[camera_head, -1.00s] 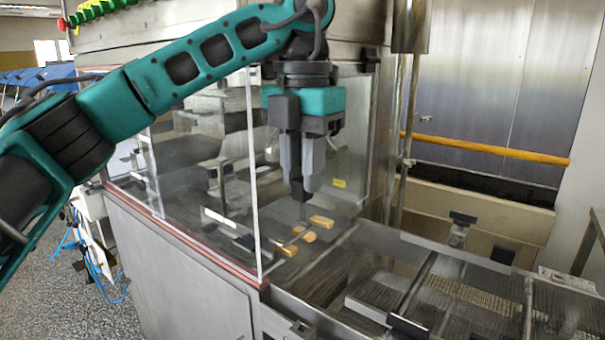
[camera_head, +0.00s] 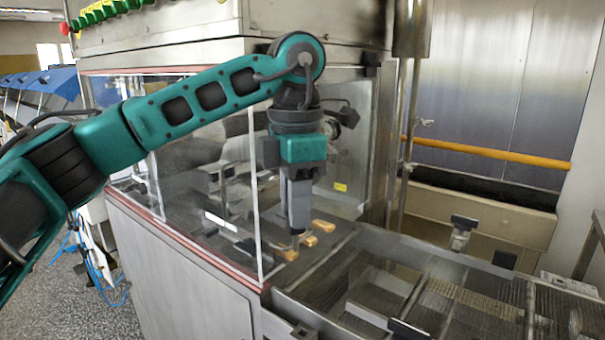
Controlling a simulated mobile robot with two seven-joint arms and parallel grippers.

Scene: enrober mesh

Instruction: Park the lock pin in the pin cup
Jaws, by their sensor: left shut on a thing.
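My left gripper (camera_head: 297,228) points straight down inside the clear-walled enclosure, low over the deck by the small tan pieces. Its fingers are closed on a small dark thing, which seems to be the lock pin (camera_head: 296,241). Only a little of it shows below the fingertips, and I cannot tell whether it touches the deck. I cannot make out the pin cup. My right gripper is out of view.
Several tan pieces (camera_head: 323,226) lie beside the fingertips. The clear panel (camera_head: 254,190) stands close on the left. An open metal frame with mesh (camera_head: 447,300) and a black-topped post (camera_head: 463,223) are at the right. An orange rail (camera_head: 490,152) runs behind.

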